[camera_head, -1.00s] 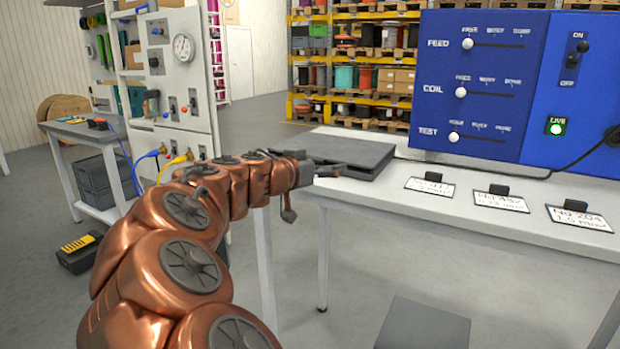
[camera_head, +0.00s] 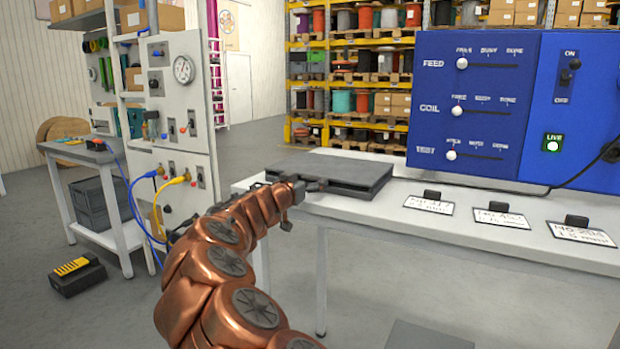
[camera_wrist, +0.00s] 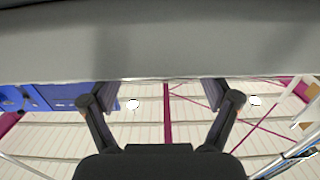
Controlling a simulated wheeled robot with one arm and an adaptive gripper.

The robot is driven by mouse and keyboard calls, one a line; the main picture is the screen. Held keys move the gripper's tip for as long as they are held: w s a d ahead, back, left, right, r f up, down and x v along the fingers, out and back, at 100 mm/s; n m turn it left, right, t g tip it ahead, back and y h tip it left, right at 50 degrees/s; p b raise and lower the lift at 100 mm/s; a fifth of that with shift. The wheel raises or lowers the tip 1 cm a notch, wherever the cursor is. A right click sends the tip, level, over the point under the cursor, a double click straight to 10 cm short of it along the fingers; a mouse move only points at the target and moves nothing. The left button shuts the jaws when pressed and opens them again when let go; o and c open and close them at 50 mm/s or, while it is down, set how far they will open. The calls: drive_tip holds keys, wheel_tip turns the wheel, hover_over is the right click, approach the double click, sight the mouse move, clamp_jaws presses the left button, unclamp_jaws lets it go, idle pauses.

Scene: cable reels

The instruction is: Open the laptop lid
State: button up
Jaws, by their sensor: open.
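The laptop (camera_head: 345,170) is a dark grey flat slab on the white bench in the head view. Its lid lies flat over the base, with a thin dark gap along the front edge. My gripper (camera_head: 315,186) is at the laptop's front left edge, partly hidden by my copper-coloured arm. In the wrist view my gripper (camera_wrist: 161,100) is open, its two dark fingers spread with nothing between them. A broad grey surface crosses the top of that view just beyond the fingers; I cannot tell whether it is the laptop or bench. Contact with the lid cannot be told.
The white bench (camera_head: 400,215) carries several label cards with dark blocks right of the laptop. A blue control panel (camera_head: 475,105) stands behind them. A grey panel stand (camera_head: 180,120) with yellow and blue cables is at the left. The floor in front is mostly clear.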

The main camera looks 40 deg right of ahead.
drive_tip(key=shift+w+d, duration=0.15)
drive_tip(key=shift+d, duration=0.4)
drive_tip(key=shift+c, duration=0.4)
drive_tip(key=shift+a+r, duration=0.1)
clamp_jaws()
drive_tip(key=shift+r, duration=0.1)
